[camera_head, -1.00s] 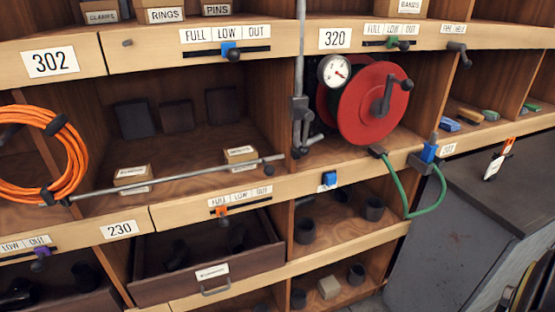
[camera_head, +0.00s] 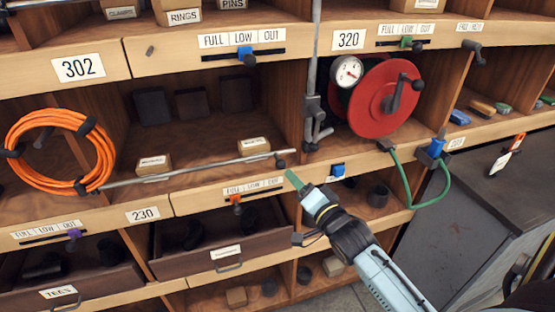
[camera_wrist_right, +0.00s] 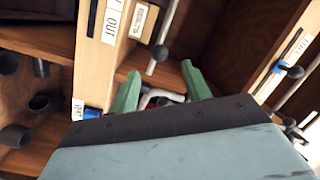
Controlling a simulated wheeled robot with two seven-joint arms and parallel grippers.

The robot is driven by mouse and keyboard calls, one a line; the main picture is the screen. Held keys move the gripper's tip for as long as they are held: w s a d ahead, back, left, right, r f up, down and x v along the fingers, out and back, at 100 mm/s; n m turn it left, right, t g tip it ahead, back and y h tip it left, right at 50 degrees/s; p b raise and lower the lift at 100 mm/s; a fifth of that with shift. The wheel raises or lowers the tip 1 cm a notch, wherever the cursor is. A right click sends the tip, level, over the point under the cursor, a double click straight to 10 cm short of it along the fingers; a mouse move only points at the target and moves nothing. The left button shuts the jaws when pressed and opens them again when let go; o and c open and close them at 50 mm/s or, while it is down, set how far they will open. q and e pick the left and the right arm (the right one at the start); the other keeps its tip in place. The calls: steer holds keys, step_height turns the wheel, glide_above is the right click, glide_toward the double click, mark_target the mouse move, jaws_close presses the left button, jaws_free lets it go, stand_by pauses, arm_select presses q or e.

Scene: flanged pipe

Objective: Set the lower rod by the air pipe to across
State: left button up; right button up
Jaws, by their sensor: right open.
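A vertical grey air pipe (camera_head: 313,60) runs down the shelf post left of the red reel. Short bent grey rods with dark ends sit low on it; the lower one (camera_head: 320,134) hangs near the post. A long grey rod (camera_head: 215,162) lies nearly level along the shelf front, with a black ball at its right end; that ball end also shows in the right wrist view (camera_wrist_right: 160,52). My right gripper (camera_head: 293,180) is open and empty, just below that ball end. In the wrist view a pale bent rod (camera_wrist_right: 165,96) shows beyond and between its green fingers (camera_wrist_right: 160,78). My left gripper is out of view.
The red reel (camera_head: 378,100) with crank and gauge (camera_head: 347,72) fills the right bay. A green hose (camera_head: 432,203) loops below it. An orange coil (camera_head: 60,150) hangs at left. A blue slider (camera_head: 338,170) and an orange slider (camera_head: 235,198) are on the shelf edge near my gripper.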

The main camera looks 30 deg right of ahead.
mark_target(277, 160)
steer(key=w, duration=1)
steer(key=shift+w+d+p, duration=0.2)
steer(key=shift+w+p, duration=0.1)
jaws_close()
